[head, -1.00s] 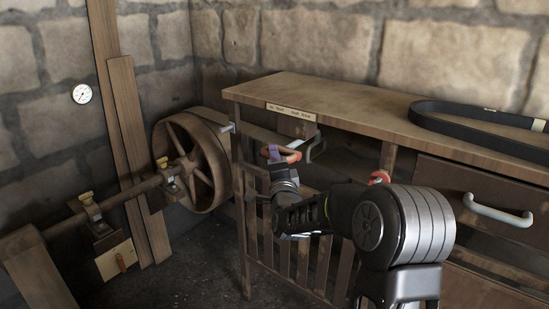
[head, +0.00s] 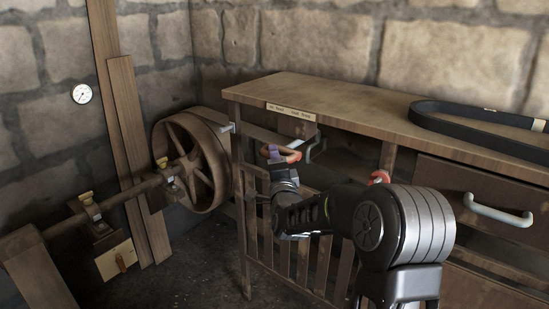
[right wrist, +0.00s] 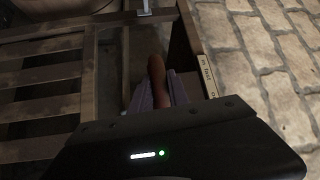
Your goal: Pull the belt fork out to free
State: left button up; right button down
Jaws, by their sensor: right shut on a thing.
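My right gripper (head: 272,152) is at the front left of the bench, just below the label plate (head: 294,111). In the right wrist view its purple fingers (right wrist: 158,92) are shut around a brown rounded handle (right wrist: 157,70), apparently the belt fork's. In the head view the gripper and wrist largely hide the handle. A pale metal piece (head: 228,127), perhaps the fork's end, sits at the bench's left edge beside the large pulley wheel (head: 190,162); it also shows at the top of the right wrist view (right wrist: 145,8). My left gripper is not in view.
The wooden bench (head: 340,97) has a slatted front close to my right arm. A black belt (head: 470,122) lies on its top at the right. A drawer with a pale handle (head: 497,211) is at the right. Stone walls close off the back.

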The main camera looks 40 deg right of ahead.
jog(key=shift+a, duration=0.1)
jog(key=shift+s+a+f, duration=0.1)
jog(key=shift+a, duration=0.25)
jog(key=s+a+b, duration=0.2)
jog(key=a+b, duration=0.1)
jog(key=a, duration=0.5)
jog(key=shift+s+a, duration=0.25)
jog(key=shift+a, duration=0.1)
jog(key=c, duration=1.5)
grip_release()
jog(key=shift+s+a, duration=0.1)
jog(key=shift+a, duration=0.05)
jog(key=shift+o, duration=1.1)
jog(key=shift+s, duration=0.1)
